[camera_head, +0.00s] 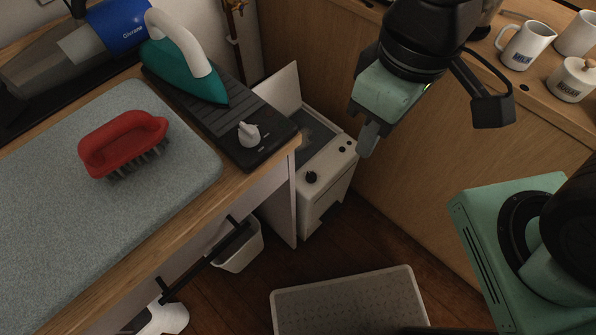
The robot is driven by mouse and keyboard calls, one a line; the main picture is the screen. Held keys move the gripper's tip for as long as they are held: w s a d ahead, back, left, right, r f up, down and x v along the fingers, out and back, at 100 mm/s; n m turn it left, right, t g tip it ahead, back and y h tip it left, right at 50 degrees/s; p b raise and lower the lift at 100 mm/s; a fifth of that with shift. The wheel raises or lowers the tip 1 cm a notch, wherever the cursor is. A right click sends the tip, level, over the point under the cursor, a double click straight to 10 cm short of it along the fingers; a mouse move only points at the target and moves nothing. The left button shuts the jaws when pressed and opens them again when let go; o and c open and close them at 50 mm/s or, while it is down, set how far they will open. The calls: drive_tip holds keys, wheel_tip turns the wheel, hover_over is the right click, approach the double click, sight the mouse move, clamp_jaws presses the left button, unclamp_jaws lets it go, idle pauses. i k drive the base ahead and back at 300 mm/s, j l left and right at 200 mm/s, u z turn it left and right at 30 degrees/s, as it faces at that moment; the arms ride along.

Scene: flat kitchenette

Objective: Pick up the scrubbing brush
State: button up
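The scrubbing brush (123,143) has a red body with a looped handle and dark bristles. It lies bristles down on the grey-blue speckled pad (55,230) on the counter at the left. My gripper (368,138) hangs in the upper middle right, beyond the counter's edge and well apart from the brush. A grey finger points down from its green body. The other finger is not clearly visible, so I cannot tell how wide the gripper is.
A teal iron (183,62) stands on a black base (225,110) behind the brush. A blue and grey handheld vacuum (90,45) lies at the back left. White mugs (524,46) stand on the right counter. A white appliance (325,170) and a pale step (350,298) are on the floor.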

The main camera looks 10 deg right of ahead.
sight(124, 139)
drive_tip(key=u, duration=1.35)
